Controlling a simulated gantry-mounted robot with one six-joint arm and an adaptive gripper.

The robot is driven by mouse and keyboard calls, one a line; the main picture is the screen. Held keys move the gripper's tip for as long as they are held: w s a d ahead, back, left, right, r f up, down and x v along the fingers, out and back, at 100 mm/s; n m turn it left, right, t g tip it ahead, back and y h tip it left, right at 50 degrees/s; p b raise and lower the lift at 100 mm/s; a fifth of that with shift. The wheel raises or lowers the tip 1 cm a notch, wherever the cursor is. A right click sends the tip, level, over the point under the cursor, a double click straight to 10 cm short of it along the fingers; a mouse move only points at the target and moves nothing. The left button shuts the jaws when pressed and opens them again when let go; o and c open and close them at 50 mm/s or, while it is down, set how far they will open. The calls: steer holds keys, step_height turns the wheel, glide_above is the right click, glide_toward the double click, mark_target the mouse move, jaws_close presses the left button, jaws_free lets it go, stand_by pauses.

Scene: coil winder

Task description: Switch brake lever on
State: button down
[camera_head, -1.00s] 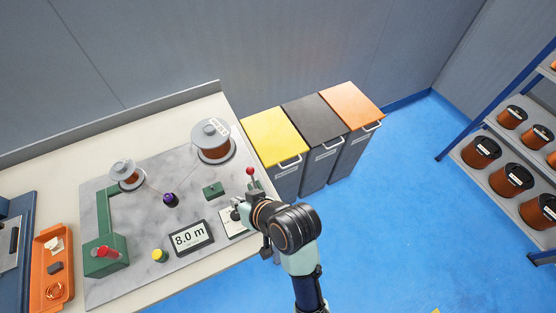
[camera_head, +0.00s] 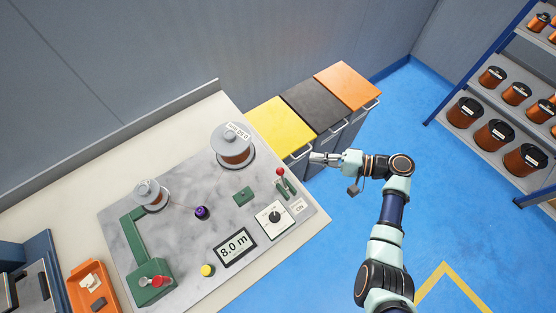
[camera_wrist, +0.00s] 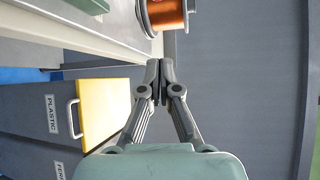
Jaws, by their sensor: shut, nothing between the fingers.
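The brake lever (camera_head: 280,172) has a red knob and a green slotted base, near the right edge of the grey panel. Its knob end leans toward the back of the panel, away from the "ON" label (camera_head: 299,207) in front of the base. My gripper (camera_head: 314,158) is shut and empty, to the right of and slightly behind the knob, with a gap between them. Its fingers point left. In the wrist view, my gripper (camera_wrist: 160,68) shows closed fingertips; the lever is not visible there.
Yellow (camera_head: 281,126), black (camera_head: 315,105) and orange (camera_head: 347,84) bin lids stand beside the bench, near my gripper. A wire spool (camera_head: 232,147), a dial (camera_head: 275,219) and an "8.0 m" display (camera_head: 235,247) are on the panel.

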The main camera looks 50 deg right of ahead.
mark_target(283, 179)
steer(key=shift+s, duration=0.1)
steer(key=b+x, duration=0.1)
steer(key=x, duration=0.9)
steer(key=shift+f+b, duration=0.2)
steer(key=shift+b, duration=0.1)
steer(key=shift+s+a+r+p, duration=0.2)
steer(key=shift+s+a+p, duration=0.05)
steer(key=shift+s+a, duration=0.35)
steer(key=shift+s+a+r+p, duration=0.15)
steer(key=shift+s+a+p, duration=0.05)
steer(key=shift+s+a, duration=0.45)
steer(key=shift+s+a+r, duration=0.1)
steer(key=shift+r, duration=0.05)
steer(key=shift+s+b, duration=0.1)
steer(key=shift+b, duration=0.2)
